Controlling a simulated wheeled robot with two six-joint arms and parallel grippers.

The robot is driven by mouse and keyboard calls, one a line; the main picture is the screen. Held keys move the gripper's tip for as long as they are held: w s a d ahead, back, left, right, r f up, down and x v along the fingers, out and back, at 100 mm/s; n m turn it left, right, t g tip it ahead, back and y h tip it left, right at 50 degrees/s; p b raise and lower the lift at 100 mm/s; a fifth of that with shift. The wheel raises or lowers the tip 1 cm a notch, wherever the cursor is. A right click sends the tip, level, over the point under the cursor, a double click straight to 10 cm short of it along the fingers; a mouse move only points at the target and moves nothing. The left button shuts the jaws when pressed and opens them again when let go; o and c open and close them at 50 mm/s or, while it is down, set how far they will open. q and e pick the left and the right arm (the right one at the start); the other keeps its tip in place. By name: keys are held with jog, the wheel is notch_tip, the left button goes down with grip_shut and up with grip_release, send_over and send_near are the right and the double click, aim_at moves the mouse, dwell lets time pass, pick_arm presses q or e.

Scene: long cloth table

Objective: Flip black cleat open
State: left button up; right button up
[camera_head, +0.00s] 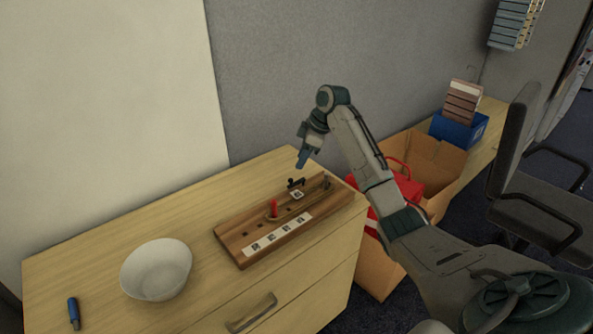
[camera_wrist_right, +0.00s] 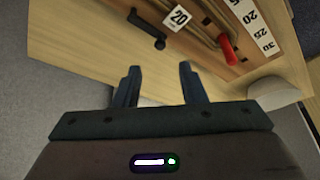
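The black cleat (camera_head: 296,183) is a small dark lever at the back edge of a wooden board (camera_head: 232,240) on the cabinet top. In the right wrist view the cleat (camera_wrist_right: 146,29) lies beside a label reading 20. A red peg (camera_head: 273,208) stands on the board and also shows in the wrist view (camera_wrist_right: 228,48). My right gripper (camera_head: 302,160) is above and just behind the cleat, apart from it. Its two fingers (camera_wrist_right: 158,78) are spread with nothing between them. My left gripper is not in view.
A white bowl (camera_head: 157,269) and a blue-handled tool (camera_head: 73,313) are on the cabinet top at left. A grey wall (camera_head: 270,75) stands close behind. Beyond the cabinet's right edge are a red bag (camera_head: 409,187), a cardboard box (camera_head: 436,160) and a chair (camera_head: 540,215).

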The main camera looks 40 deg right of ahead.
jog(key=v, duration=0.3)
jog(key=shift+r, duration=0.15)
dwell(0.5)
